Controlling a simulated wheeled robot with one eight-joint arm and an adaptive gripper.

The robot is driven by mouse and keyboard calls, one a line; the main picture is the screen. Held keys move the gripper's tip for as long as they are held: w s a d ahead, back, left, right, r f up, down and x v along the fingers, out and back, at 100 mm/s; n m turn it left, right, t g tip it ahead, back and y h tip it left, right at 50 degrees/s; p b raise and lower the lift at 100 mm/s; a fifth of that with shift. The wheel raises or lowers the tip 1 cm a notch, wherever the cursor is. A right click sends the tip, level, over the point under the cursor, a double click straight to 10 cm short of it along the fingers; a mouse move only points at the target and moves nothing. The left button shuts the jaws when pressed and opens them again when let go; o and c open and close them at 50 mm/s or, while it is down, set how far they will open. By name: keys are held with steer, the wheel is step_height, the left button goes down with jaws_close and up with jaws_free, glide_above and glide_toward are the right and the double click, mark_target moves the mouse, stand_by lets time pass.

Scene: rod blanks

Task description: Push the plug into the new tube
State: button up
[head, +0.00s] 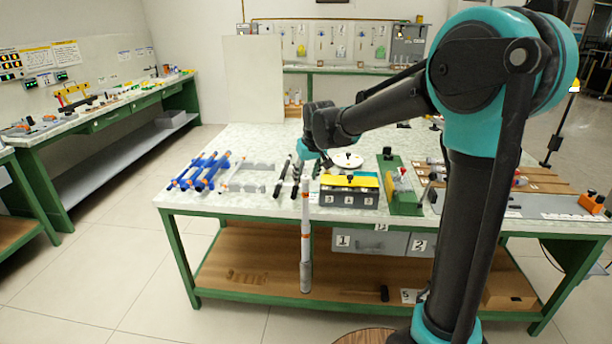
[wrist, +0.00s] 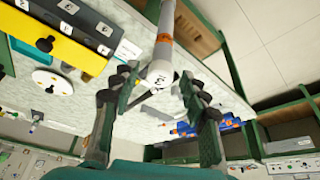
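A white tube (head: 305,222) with an orange band near its top stands upright at the table's front edge, with a thicker grey part low down. In the wrist view the tube (wrist: 165,22) runs away from its near, marked end (wrist: 160,76). My gripper (wrist: 158,88) is open, its two fingers spread on either side of that end with gaps visible on both sides. In the head view my gripper (head: 294,180) is at the tube's top, partly blended with dark things behind. I cannot make out a separate plug; whether the marked end is one, I cannot tell.
The table (head: 260,203) carries blue rods with orange ends (head: 205,170) at left, a yellow-topped box with numbered labels (head: 350,190), a white disc (head: 347,160) and a green fixture (head: 400,190). Grey numbered drawers (head: 370,241) hang below. Floor at left is clear.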

steer(key=shift+r, duration=0.15)
steer(key=v, duration=1.2)
steer(key=s+d+f+m+h, duration=0.1)
steer(key=s+d+f+m, duration=0.1)
steer(key=s+d+f, duration=0.45)
steer(key=s+d+f+m, duration=0.1)
steer(key=s+d+f, duration=0.2)
steer(key=d+f, duration=0.55)
steer(key=s+d+f+m, duration=0.1)
steer(key=s+d+f, duration=0.3)
steer(key=s+f, duration=0.1)
steer(key=s+d+f+m+h, duration=0.1)
steer(key=s+d+f, duration=0.3)
steer(key=s, duration=0.4)
steer(key=shift+d+f, duration=0.4)
steer(key=shift+f, duration=0.2)
steer(key=shift+s, duration=0.1)
